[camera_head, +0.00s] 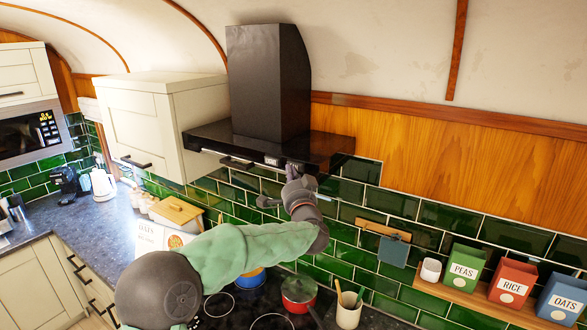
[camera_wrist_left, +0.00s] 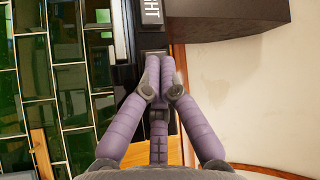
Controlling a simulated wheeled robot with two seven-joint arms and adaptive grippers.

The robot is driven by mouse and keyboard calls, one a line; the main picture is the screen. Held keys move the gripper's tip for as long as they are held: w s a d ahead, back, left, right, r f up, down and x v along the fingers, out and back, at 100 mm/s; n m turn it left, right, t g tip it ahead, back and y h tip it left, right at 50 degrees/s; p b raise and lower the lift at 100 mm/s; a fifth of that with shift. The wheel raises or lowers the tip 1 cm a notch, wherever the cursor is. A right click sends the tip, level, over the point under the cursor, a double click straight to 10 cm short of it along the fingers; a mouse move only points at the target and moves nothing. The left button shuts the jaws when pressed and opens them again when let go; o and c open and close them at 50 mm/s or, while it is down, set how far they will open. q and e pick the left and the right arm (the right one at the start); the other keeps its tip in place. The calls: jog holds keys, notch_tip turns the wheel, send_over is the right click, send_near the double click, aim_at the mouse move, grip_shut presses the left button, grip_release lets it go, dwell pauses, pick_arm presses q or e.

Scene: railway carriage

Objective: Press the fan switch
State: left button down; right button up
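The black range hood (camera_head: 268,85) hangs on the wall, with a row of small labelled switches along its front lower edge. The LIGHT switch (camera_head: 271,161) is visible there and also shows at the top of the left wrist view (camera_wrist_left: 150,12). My left gripper (camera_head: 292,172) reaches up to this edge, just right of the LIGHT switch. In the left wrist view its purple fingers (camera_wrist_left: 160,72) are shut together, with nothing seen between them. The fingers cover the strip beside LIGHT, so the fan switch is not readable, and contact cannot be told. My right gripper is not in view.
A cream cabinet (camera_head: 134,124) stands left of the hood. Below lie the dark hob with a red pot (camera_head: 299,290), and a utensil cup (camera_head: 348,312). A wooden shelf (camera_head: 470,299) with labelled tins is at the right. Green tiles line the wall.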

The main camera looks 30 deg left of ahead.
pick_arm(q)
jog(key=shift+s, duration=0.9)
jog(key=s+b, duration=0.1)
jog(key=s, duration=0.5)
jog(key=shift+a, duration=0.3)
